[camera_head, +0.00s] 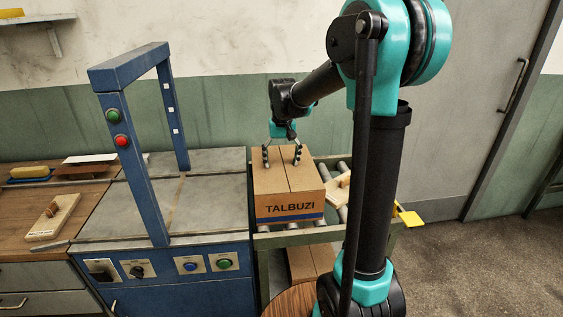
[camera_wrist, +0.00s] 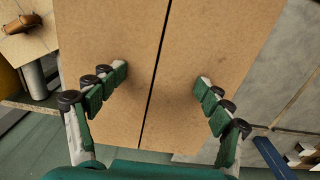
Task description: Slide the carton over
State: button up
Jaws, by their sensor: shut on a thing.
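The carton (camera_head: 290,203) is a brown box marked TALBUZI with a blue stripe. It stands upright on the roller conveyor (camera_head: 329,226), right beside the blue strapping machine (camera_head: 206,224). My gripper (camera_head: 283,155) is above the carton, pointing down, with its fingers at the carton's top. In the wrist view the gripper (camera_wrist: 162,84) has its two fingers spread on either side of the top seam of the carton (camera_wrist: 125,125). The fingertips appear to touch the top face. The far side of the carton is hidden.
The machine's blue arch (camera_head: 130,62) stands over its grey top (camera_head: 212,205), left of the carton. A wooden piece (camera_head: 338,190) lies on the rollers to the right, with a yellow flap (camera_head: 409,217) beyond. More cartons (camera_head: 303,262) sit under the conveyor.

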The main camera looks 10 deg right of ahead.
jog(key=shift+o, duration=0.5)
jog(key=shift+d+f, duration=0.15)
jog(key=shift+d, duration=1)
jog(key=shift+c, duration=0.3)
jog(key=o, duration=1.8)
jog(key=shift+w, duration=0.1)
jog(key=shift+o, duration=0.2)
jog(key=shift+a, duration=0.1)
jog(key=shift+r, duration=0.45)
notch_tip(320, 180, up, 11)
